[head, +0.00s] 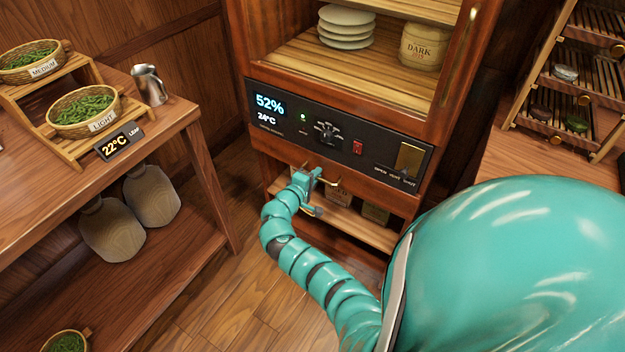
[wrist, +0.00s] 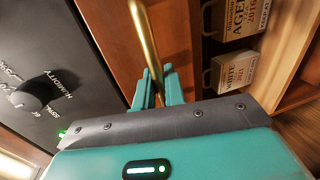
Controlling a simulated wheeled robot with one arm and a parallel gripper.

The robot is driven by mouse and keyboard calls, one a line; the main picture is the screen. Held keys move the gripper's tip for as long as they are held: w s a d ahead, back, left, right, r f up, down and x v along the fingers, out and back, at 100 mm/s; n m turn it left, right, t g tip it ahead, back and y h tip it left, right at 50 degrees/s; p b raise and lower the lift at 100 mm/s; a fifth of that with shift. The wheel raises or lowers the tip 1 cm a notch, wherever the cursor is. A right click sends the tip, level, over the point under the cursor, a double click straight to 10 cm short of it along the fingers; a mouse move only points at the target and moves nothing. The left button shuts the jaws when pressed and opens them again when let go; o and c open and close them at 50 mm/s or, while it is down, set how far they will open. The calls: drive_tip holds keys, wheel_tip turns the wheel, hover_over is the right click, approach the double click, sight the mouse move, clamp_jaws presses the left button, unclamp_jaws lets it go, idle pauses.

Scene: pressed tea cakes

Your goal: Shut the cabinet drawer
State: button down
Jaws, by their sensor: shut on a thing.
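The cabinet drawer (head: 375,192) is a reddish wooden front just under the cabinet's black control panel. Its brass bar handle (head: 333,183) is partly covered by my gripper (head: 312,176). In the wrist view, the handle (wrist: 144,38) runs down between the two teal fingers of my gripper (wrist: 155,88), which are shut around it. The drawer front (wrist: 180,35) shows behind the handle there. I cannot tell exactly how far the drawer stands out from the cabinet.
The black panel (head: 345,153) with knob and switch is just above. An open shelf (head: 345,214) with boxed tea lies below. A wooden table (head: 175,125) stands left, a tiered rack (head: 560,80) right. The floor (head: 225,275) between is clear.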

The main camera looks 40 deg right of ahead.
drive_tip(key=c, duration=1.6)
unclamp_jaws()
drive_tip(key=shift+d, duration=0.15)
drive_tip(key=v, duration=1.7)
drive_tip(key=shift+b, duration=0.3)
